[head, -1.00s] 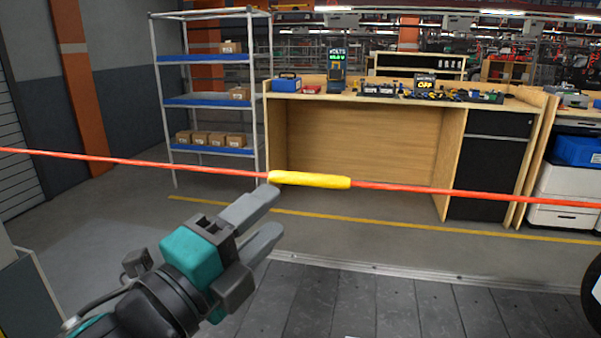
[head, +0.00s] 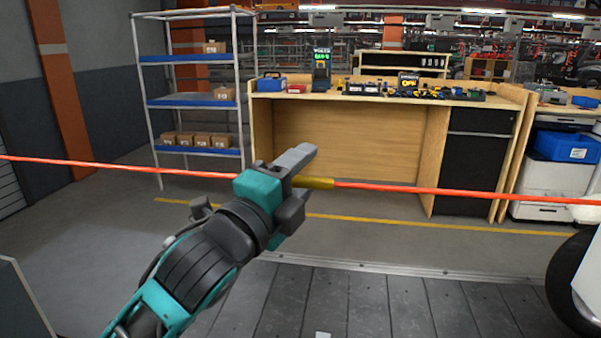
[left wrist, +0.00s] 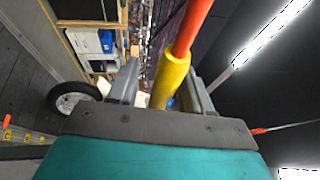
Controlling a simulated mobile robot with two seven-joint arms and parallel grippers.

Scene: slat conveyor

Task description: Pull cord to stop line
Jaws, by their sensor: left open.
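A red cord (head: 430,191) runs across the head view at about mid height, with a yellow sleeve (head: 318,183) on it. My left gripper (head: 306,172) is at the sleeve and covers its left part. In the left wrist view the yellow sleeve (left wrist: 170,82) and the red cord (left wrist: 193,25) pass between the two grey fingers of the left gripper (left wrist: 160,88). The fingers are open around the sleeve; whether either one touches it I cannot tell. My right gripper is in neither view.
A wooden workbench (head: 345,143) with tools on top stands behind the cord. A metal shelf (head: 190,102) with small boxes is at the back left. A black wheel (head: 572,285) is at the right edge. Dark floor slats (head: 370,305) lie below.

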